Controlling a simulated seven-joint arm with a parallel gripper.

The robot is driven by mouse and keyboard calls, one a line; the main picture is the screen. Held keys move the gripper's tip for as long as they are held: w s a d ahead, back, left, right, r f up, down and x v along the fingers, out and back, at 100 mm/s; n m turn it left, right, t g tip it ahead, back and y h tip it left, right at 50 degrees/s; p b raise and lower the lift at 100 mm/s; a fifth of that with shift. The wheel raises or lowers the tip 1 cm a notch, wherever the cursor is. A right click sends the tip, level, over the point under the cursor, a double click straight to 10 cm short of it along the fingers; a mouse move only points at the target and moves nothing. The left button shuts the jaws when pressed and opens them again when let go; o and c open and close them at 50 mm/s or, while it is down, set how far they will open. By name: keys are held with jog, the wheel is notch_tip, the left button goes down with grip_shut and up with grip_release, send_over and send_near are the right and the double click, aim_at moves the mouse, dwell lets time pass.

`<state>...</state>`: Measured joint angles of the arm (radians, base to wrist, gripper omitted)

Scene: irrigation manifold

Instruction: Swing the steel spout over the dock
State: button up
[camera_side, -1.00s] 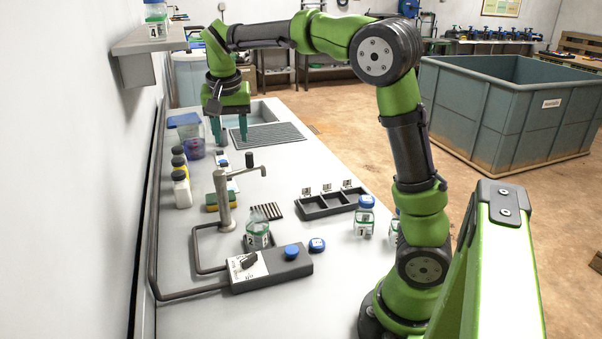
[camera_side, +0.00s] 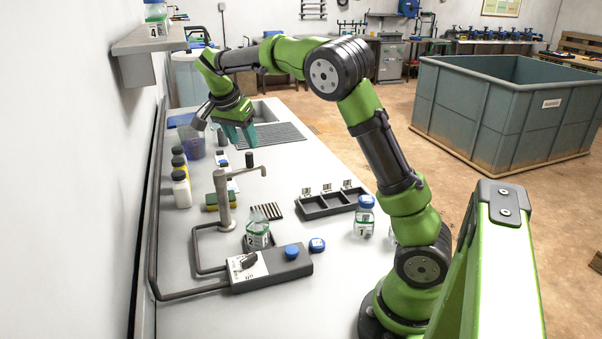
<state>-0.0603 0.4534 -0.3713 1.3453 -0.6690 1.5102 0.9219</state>
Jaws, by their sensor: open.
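The steel spout (camera_side: 238,174) is a thin arm on top of an upright steel post (camera_side: 223,200). It points right, and its downturned tip lies beyond the bottle, not over it. An uncapped bottle labelled 1 (camera_side: 257,237) stands on a small dark base, which looks like the dock (camera_side: 246,243), mostly hidden by the bottle. My gripper (camera_side: 240,138) is open and empty, tilted, with teal fingers pointing down and right. It is above the counter, beyond the spout and apart from it.
A grey control box (camera_side: 270,269) with a blue button sits in front of the bottle. A blue cap (camera_side: 317,245) lies beside it. A dark rack (camera_side: 328,203) and a capped bottle (camera_side: 364,216) stand right.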

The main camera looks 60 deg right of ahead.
aim_at(249, 153)
jog(key=x, duration=0.6)
jog(key=shift+d+f, duration=0.1)
jog(key=shift+f, duration=0.15)
grip_shut()
